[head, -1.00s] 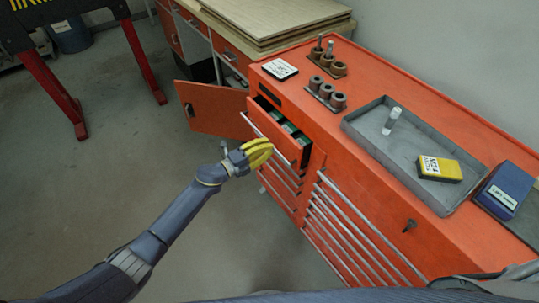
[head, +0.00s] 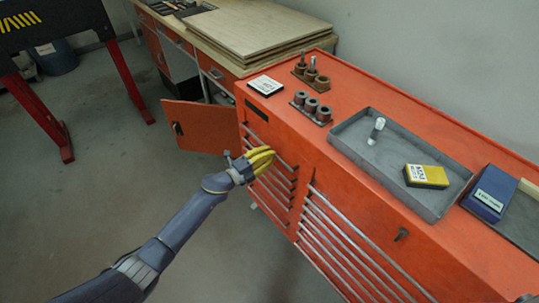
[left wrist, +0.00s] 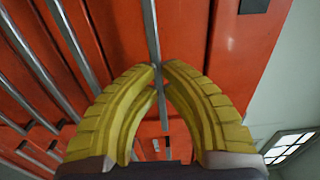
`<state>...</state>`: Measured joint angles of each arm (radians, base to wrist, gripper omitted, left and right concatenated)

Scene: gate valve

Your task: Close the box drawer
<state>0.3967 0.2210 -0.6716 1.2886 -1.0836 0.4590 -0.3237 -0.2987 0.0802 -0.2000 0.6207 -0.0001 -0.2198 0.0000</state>
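The orange tool cabinet (head: 335,160) has a left stack of drawers with silver bar handles. The top left drawer (head: 270,140) looks flush with the cabinet front, and its inside is no longer visible. My left gripper (head: 266,158), with yellow ribbed fingers, is at the front of this stack. In the left wrist view its fingertips (left wrist: 158,66) meet at a silver handle bar (left wrist: 151,25), against the orange drawer front. I cannot tell whether the bar is pinched or just behind the tips. My right gripper is not in view.
An orange cabinet door (head: 203,127) stands open left of the drawers. On the cabinet top are a grey tray (head: 345,140) with a yellow box (head: 427,176), a blue box (head: 490,193) and bushings (head: 311,105).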

